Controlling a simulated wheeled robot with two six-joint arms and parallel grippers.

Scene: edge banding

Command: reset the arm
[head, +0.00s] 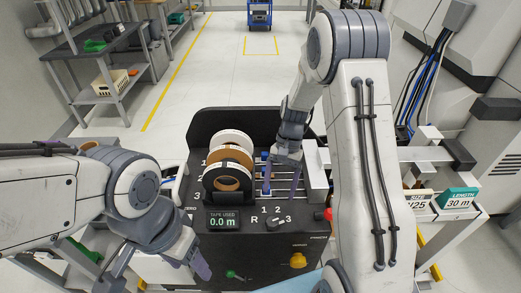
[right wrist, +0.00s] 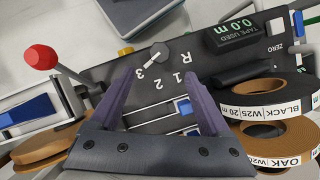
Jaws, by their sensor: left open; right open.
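My left gripper (head: 155,273) is open and empty at the lower left, in front of the black machine's (head: 240,262) left side. My right gripper (head: 283,182) is open and hangs over the machine's top, just right of the tape rolls (head: 232,176). In the right wrist view its two purple fingers (right wrist: 160,105) stand apart with nothing gripped between them. Two rails and a blue block (right wrist: 184,107) show beyond the gap. Whether the fingers touch anything below cannot be told.
A red-knobbed lever (right wrist: 41,57) is close by my right gripper. Signs (head: 459,199) stand at right. Open floor (head: 215,70) lies behind.

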